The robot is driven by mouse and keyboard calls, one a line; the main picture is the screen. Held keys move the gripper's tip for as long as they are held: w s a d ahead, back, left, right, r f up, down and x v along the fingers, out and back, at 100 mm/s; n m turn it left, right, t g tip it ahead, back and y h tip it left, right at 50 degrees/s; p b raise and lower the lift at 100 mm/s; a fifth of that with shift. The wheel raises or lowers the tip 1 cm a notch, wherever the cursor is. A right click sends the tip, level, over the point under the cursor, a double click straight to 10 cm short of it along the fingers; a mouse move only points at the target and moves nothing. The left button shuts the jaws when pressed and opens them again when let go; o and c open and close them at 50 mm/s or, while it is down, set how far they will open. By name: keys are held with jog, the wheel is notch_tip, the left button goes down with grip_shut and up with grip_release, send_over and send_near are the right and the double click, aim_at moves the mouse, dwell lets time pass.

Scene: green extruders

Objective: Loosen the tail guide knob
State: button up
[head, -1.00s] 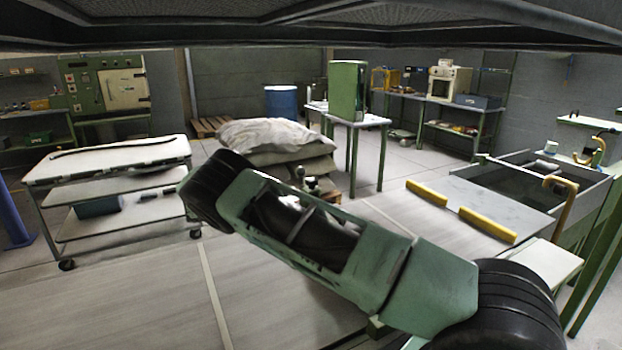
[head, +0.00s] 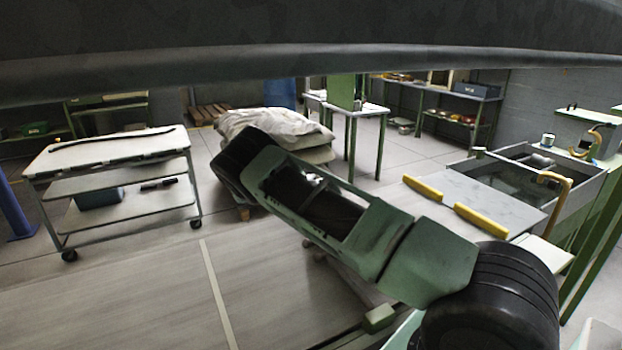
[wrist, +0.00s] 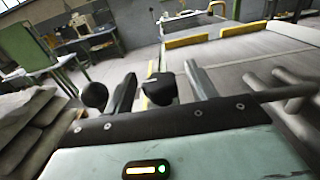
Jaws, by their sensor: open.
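In the wrist view a dark, rounded knob (wrist: 160,88) stands between the two grey fingers of my gripper (wrist: 159,74). The fingers are spread, with one on each side of it; I cannot tell whether either touches it. A black ball-shaped knob (wrist: 94,95) shows just outside the left finger. I cannot tell for certain which of the two is the tail guide knob. In the head view my green and black arm crosses the middle, and my gripper and both knobs are hidden.
In the head view a water tank (head: 500,161) with a plate and yellow bars (head: 480,220) stands at the right. Pale sacks (head: 272,125) are piled behind my arm. A wheeled cart (head: 110,150) stands at the left. The floor (head: 130,290) at front left is clear.

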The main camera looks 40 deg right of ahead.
jog(key=c, duration=1)
jog(key=shift+n+t+p, duration=0.35)
jog(key=shift+n+t, duration=0.05)
jog(key=shift+t, duration=0.1)
jog(key=n+t+p, duration=0.1)
jog(key=n+t, duration=0.1)
jog(key=t, duration=0.1)
jog(key=n+t+p, duration=0.1)
jog(key=t, duration=0.2)
jog(key=shift+a+r+n, duration=0.1)
jog(key=shift+n, duration=0.3)
jog(key=n+t+p, duration=0.2)
jog(key=t, duration=0.1)
jog(key=shift+r+n+t+y+p, duration=0.1)
jog(key=shift+n+t+y+p, duration=0.2)
jog(key=shift+t, duration=0.1)
jog(key=n+t+y+p, duration=0.2)
jog(key=n+t+p, duration=0.1)
jog(key=p, duration=0.4)
jog(key=shift+r+t, duration=0.1)
jog(key=shift+t, duration=0.6)
jog(key=n+t+y+p, duration=0.1)
jog(key=p, duration=0.2)
jog(key=shift+f+n+t+y+p, duration=0.4)
jog(key=shift+t+y+p, duration=0.2)
jog(key=shift+p, duration=0.15)
